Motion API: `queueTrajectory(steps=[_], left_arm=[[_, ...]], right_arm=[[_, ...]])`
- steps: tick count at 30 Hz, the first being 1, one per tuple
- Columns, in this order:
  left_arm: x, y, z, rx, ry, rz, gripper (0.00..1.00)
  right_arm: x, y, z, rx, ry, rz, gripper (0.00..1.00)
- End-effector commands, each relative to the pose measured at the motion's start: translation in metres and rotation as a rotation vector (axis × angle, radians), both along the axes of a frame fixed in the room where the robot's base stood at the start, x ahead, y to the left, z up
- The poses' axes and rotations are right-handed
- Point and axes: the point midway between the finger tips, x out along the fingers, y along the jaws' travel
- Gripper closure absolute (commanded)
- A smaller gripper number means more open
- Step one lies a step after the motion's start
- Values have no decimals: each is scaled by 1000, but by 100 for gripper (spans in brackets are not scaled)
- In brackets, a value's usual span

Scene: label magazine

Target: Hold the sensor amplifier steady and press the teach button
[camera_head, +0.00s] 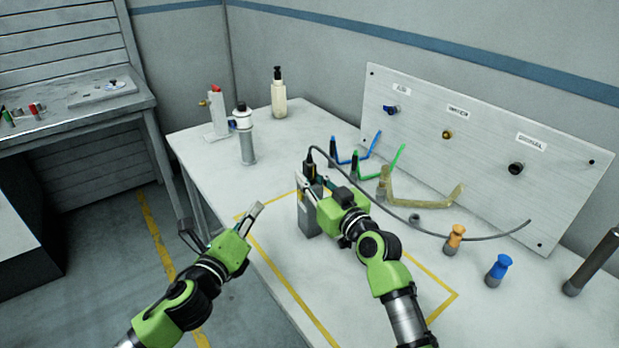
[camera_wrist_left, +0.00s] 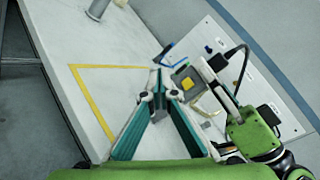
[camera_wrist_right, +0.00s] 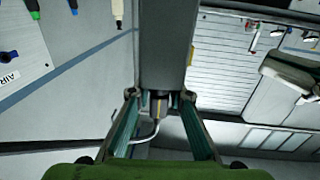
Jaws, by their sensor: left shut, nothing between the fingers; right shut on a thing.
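The sensor amplifier (camera_head: 309,222) is a grey upright box near the back edge of the yellow-outlined area, with a black cable plug on top. My right gripper (camera_head: 315,188) is shut on it; in the right wrist view the grey body (camera_wrist_right: 166,45) sits between the fingertips. In the left wrist view a yellow square button (camera_wrist_left: 187,84), apparently the teach button, shows on the amplifier's face. My left gripper (camera_head: 257,210) is shut and empty, left of the amplifier and apart from it. In the left wrist view its fingertips (camera_wrist_left: 160,96) meet just left of the button.
A black cable (camera_head: 430,231) arcs from the amplifier to the right over the table. Blue, green and tan brackets (camera_head: 425,198) stand behind. A labelled panel (camera_head: 480,140) closes the back. Orange (camera_head: 455,237) and blue (camera_head: 497,270) pieces stand right. The yellow-outlined front area is clear.

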Motion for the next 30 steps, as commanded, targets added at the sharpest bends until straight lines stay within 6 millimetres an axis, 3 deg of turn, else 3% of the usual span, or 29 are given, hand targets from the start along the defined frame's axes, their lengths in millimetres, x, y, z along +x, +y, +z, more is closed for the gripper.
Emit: queueTrajectory(steps=[9, 21, 30], left_arm=[[-4, 0, -2, -17, 33, 65, 100], [23, -47, -2, -18, 32, 62, 100], [36, -67, -2, -16, 32, 64, 100]], right_arm=[[0, 0, -1, -1, 2, 0, 100], [0, 0, -1, -1, 2, 0, 100], [0, 0, -1, -1, 2, 0, 100]])
